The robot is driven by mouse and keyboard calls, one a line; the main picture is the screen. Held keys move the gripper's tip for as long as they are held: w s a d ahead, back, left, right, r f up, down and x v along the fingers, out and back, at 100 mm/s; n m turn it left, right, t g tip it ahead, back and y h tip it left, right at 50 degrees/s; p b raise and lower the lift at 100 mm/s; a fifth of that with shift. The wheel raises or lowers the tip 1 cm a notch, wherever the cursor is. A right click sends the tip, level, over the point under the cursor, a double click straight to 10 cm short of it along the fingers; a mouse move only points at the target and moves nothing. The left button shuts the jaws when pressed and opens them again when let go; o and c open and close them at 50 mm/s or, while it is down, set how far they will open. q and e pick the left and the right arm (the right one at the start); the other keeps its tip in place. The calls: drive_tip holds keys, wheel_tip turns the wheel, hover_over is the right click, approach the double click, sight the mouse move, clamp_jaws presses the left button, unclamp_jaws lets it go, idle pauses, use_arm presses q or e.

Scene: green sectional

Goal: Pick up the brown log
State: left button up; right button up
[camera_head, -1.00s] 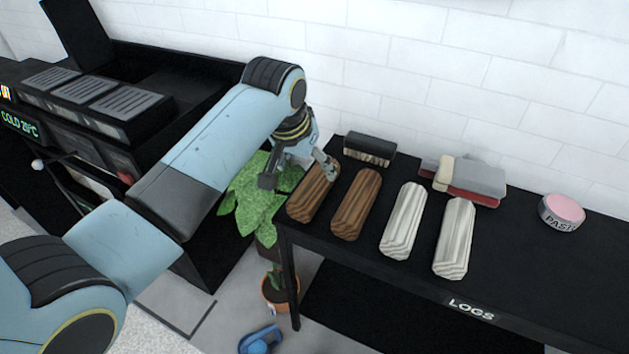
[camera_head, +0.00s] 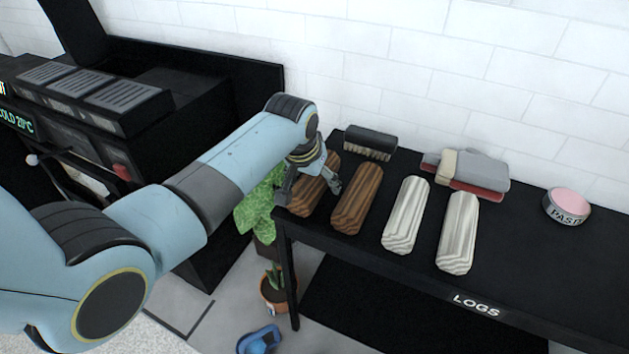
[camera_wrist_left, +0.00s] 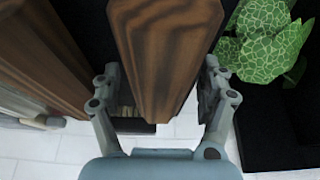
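Two brown logs lie side by side at the left end of the black table. My left gripper (camera_head: 308,190) is at the leftmost brown log (camera_head: 322,178), from above. In the left wrist view this log (camera_wrist_left: 165,50) runs between the two spread fingers (camera_wrist_left: 160,95), with a gap visible on each side. The gripper is open around it. The second brown log (camera_head: 357,200) lies just to the right and also shows at the left of the left wrist view (camera_wrist_left: 40,50). My right gripper is not in view.
Two pale logs (camera_head: 405,215) (camera_head: 458,232) lie further right. Behind are a brush (camera_head: 370,140), grey and red gloves (camera_head: 467,170) and a paste tin (camera_head: 567,206). A potted plant (camera_head: 275,290) stands by the table's left end, near a black machine (camera_head: 110,110).

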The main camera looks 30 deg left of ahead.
use_arm(q)
drive_tip(key=c, duration=1.4)
